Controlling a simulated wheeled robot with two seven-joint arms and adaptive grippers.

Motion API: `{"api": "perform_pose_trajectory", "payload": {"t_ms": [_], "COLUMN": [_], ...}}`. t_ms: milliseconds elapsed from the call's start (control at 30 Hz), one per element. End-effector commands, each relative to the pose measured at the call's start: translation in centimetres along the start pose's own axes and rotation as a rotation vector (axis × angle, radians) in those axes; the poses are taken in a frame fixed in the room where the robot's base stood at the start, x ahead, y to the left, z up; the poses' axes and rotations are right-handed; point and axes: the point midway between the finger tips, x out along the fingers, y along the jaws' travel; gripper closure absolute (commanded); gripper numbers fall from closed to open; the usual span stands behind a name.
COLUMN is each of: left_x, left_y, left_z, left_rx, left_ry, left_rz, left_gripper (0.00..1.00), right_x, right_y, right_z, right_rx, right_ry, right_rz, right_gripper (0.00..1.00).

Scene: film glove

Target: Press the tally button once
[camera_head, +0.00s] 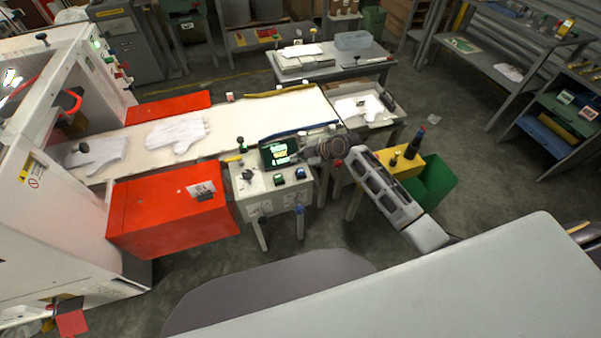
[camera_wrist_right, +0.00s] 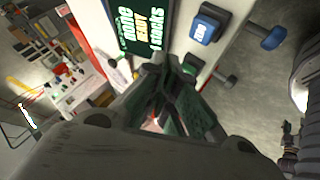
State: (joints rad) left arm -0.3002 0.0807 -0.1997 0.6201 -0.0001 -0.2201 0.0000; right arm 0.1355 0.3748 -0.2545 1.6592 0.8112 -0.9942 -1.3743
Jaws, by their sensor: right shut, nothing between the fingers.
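The white control box (camera_head: 262,206) stands at the front of the conveyor and has a green button (camera_head: 277,179) and a blue button (camera_head: 300,173) on its top. I cannot read which one is the tally button. The blue button also shows in the right wrist view (camera_wrist_right: 208,25), with a small white label. A dark display with green text (camera_head: 278,152) stands at the back of the box. My right gripper (camera_head: 306,156) is shut and empty, above the box's right side beside the display. In the right wrist view its fingers (camera_wrist_right: 166,75) point at the box between display and blue button.
A red cabinet (camera_head: 160,215) stands left of the box. White gloves (camera_head: 176,134) lie on the conveyor (camera_head: 222,122). A yellow holder (camera_head: 398,167) and a green bin (camera_head: 435,180) stand to the right. A grey surface (camera_head: 470,290) fills the lower right.

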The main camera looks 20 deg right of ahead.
Motion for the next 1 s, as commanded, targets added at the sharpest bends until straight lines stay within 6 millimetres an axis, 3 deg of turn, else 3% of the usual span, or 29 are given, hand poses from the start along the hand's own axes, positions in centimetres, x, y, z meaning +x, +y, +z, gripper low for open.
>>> {"api": "perform_pose_trajectory", "payload": {"t_ms": [500,1000], "left_x": [2.6,2.9], "left_y": [0.1,0.2], "left_z": [0.2,0.2], "left_rx": [0.000,0.000], "left_ry": [0.001,0.001], "left_rz": [0.000,0.001], "left_gripper": [0.42,0.42], "right_x": [2.4,2.8], "right_y": [-1.8,-2.0], "right_z": [1.8,2.0], "right_rx": [0.000,0.000], "right_ry": [-0.001,0.000], "right_rz": [-0.002,-0.001], "right_gripper": [1.00,1.00]}}
